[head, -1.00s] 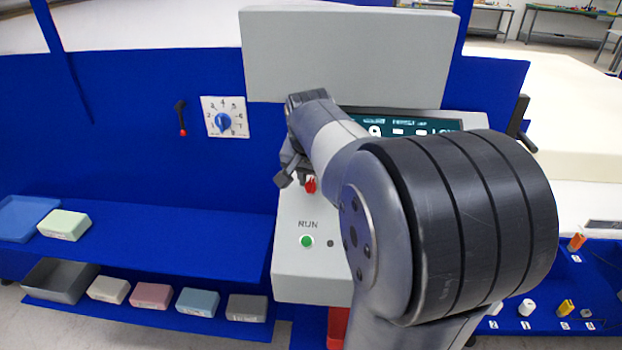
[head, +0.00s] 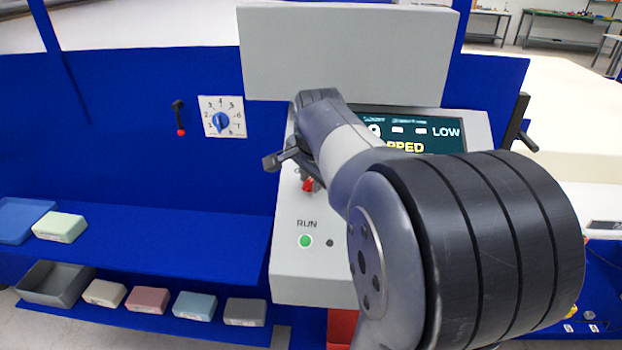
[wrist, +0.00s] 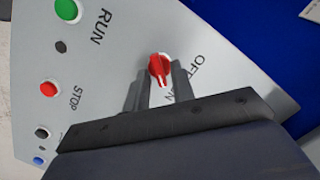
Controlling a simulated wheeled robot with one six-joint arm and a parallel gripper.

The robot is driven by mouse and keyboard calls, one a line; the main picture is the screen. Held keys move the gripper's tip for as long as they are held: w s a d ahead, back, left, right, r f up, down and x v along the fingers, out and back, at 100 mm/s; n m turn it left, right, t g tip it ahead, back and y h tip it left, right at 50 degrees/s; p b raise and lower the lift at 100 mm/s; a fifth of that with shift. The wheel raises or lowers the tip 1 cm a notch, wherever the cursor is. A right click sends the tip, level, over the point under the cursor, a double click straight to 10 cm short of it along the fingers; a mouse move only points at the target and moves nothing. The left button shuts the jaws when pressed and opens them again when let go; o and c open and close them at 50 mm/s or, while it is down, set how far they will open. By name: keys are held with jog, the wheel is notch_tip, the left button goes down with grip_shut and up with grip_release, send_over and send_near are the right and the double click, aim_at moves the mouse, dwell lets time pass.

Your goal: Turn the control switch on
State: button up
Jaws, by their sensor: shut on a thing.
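The control switch is a red rotary knob (wrist: 160,68) on the grey sloped panel, with a pale line on it. It also shows in the head view (head: 308,184), just below my gripper. My gripper (wrist: 159,80) is shut on the knob, with one finger on each side of it. The letters "OF" and "N" show beside the knob, partly hidden by a finger. I cannot tell which label the pale line points to. My arm hides part of the panel in the head view.
A green RUN button (head: 305,241) is lower on the panel; a red STOP button (wrist: 49,89) shows in the wrist view. The display (head: 430,133) reads "LOW" and "PPED", partly covered. A dial (head: 221,121) is on the blue wall. Foam blocks line the lower left shelf.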

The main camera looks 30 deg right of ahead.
dwell(0.3)
jog(key=o, duration=0.7)
jog(key=shift+c, duration=0.2)
jog(key=v, duration=1.1)
jog(key=shift+b, duration=0.35)
jog(key=shift+f, duration=0.15)
jog(key=x, duration=1.1)
jog(key=shift+p, duration=0.4)
